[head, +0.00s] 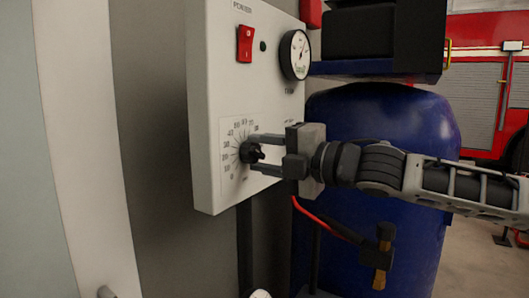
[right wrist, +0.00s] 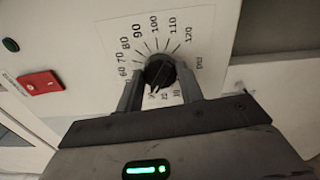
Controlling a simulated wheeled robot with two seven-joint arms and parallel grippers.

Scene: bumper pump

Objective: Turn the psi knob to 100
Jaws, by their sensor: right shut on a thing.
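The black psi knob (head: 251,152) sits low on the front of a white control panel (head: 222,100), inside a printed dial scale (head: 236,170). In the right wrist view the knob (right wrist: 160,72) shows with the numbers 60 to 120 around it; 100 (right wrist: 154,24) stands above it. A light mark on the knob faces the lower side of that picture, though its exact reading is unclear. My right gripper (head: 258,154) reaches in from the right, its two fingers shut on the knob's sides. My left gripper is not in view.
A red power switch (head: 245,43) and a round gauge (head: 295,55) are higher on the panel. A blue tank (head: 385,120) stands behind my right arm. A red hose (head: 312,214) hangs below the gripper. A red truck (head: 490,75) stands at the back right.

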